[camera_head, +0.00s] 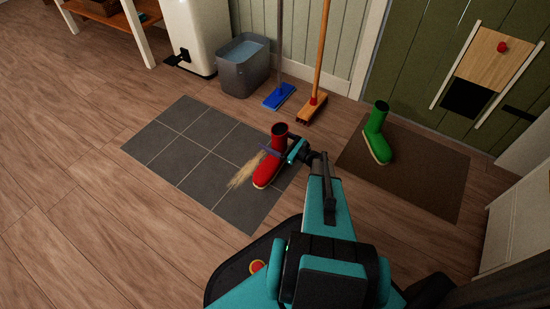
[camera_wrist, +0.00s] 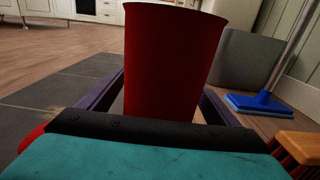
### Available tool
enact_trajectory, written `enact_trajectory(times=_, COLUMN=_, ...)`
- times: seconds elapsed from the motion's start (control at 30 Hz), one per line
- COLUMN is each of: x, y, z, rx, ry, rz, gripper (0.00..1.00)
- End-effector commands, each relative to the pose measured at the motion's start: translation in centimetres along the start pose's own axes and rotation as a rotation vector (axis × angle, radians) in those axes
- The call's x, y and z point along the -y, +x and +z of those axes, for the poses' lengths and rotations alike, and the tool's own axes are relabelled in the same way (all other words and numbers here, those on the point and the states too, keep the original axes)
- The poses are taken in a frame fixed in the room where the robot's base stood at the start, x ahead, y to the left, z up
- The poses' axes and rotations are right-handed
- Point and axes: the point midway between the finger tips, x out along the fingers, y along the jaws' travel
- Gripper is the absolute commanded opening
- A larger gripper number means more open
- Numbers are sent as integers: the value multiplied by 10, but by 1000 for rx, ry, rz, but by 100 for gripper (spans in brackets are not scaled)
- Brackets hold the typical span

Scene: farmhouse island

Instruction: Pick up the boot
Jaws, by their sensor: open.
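A red boot (camera_head: 270,168) stands upright on the grey tiled patch, with its toe toward the front. Its shaft (camera_wrist: 170,60) fills the middle of the wrist view. My gripper (camera_head: 281,150) is at the boot's shaft, and its open fingers show on the left and right sides of the shaft in the wrist view. I cannot tell whether either finger touches it. A green boot (camera_head: 376,135) stands on a brown mat to the right, apart from my gripper.
Grey tiles (camera_head: 190,135) bear a pale spill (camera_head: 243,173) beside the red boot. A blue mop (camera_head: 279,96) and an orange broom (camera_head: 313,108) lean behind. A grey bin (camera_head: 242,70) stands by the wall. The brown mat (camera_head: 430,175) lies right. Wooden floor at left is clear.

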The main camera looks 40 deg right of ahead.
Motion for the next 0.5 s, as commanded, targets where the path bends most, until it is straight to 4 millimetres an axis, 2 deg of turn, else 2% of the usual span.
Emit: enact_trajectory(times=0.5, x=1, y=0, z=0, rx=0, ry=0, rz=-1, gripper=84)
